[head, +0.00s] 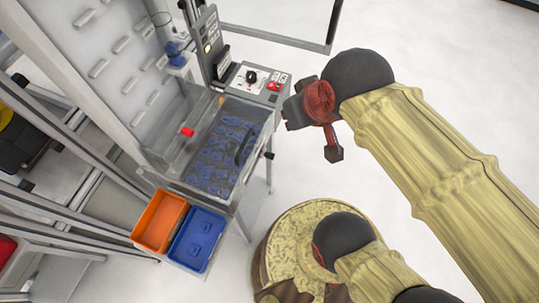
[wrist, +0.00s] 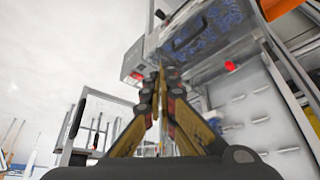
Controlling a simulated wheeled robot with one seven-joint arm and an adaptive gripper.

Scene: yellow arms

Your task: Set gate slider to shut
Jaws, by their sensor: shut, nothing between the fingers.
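A grey machine (head: 233,198) stands left of my arm in the head view. Its sloped bed holds blue parts (head: 222,158) under what looks like a clear cover with a black handle (head: 244,148). A small red knob (head: 187,131) sits at the bed's left side; it also shows in the wrist view (wrist: 230,66). I cannot tell for sure which part is the gate slider, or its position. My gripper (wrist: 162,72) is shut and empty, pointing toward the machine. In the head view my gripper (head: 292,113) is right of the control panel, apparently apart from it.
A control panel (head: 250,78) with a black dial and red buttons is at the machine's upper right. An orange bin (head: 160,222) and a blue bin (head: 197,240) hang at its front. A metal frame fills the left. The floor at right is clear.

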